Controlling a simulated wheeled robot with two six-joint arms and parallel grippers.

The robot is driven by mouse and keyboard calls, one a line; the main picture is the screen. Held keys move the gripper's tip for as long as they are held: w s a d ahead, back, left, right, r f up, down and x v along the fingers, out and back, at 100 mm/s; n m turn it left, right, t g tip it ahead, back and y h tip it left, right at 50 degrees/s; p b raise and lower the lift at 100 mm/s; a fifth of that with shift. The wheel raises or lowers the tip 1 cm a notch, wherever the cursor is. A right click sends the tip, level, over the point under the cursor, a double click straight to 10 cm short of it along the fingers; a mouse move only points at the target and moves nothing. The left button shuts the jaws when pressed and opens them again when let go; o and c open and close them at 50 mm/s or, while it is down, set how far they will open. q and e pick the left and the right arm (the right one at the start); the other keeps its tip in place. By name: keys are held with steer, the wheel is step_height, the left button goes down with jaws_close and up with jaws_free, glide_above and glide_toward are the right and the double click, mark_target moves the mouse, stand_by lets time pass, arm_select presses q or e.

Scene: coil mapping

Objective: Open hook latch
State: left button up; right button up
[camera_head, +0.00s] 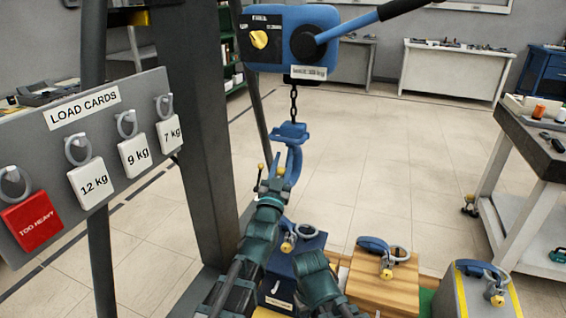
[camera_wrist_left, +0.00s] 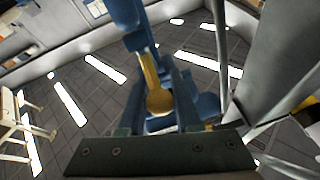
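A blue hook (camera_head: 293,160) hangs upright on a dark chain from the hoist, in the middle of the head view. My left gripper (camera_head: 271,178) is at the hook's lower part, on its left side. In the left wrist view, a brass latch lever with a round knob (camera_wrist_left: 158,101) lies between the two fingers of my left gripper (camera_wrist_left: 159,112). The fingers look apart, with the knob between them; I cannot tell whether they touch it. The blue hook (camera_wrist_left: 127,18) rises behind. My right arm shows at the bottom of the head view, but its gripper does not.
The blue hoist (camera_head: 290,38) with a yellow knob and a lever is above. A load-card board (camera_head: 90,178) is at left beside a grey post. Below are a dark blue block (camera_head: 300,262), a wooden block (camera_head: 383,284) and a grey block (camera_head: 478,292), each with a ring.

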arm_select(q)
jaws_close()
stand_by(1.0)
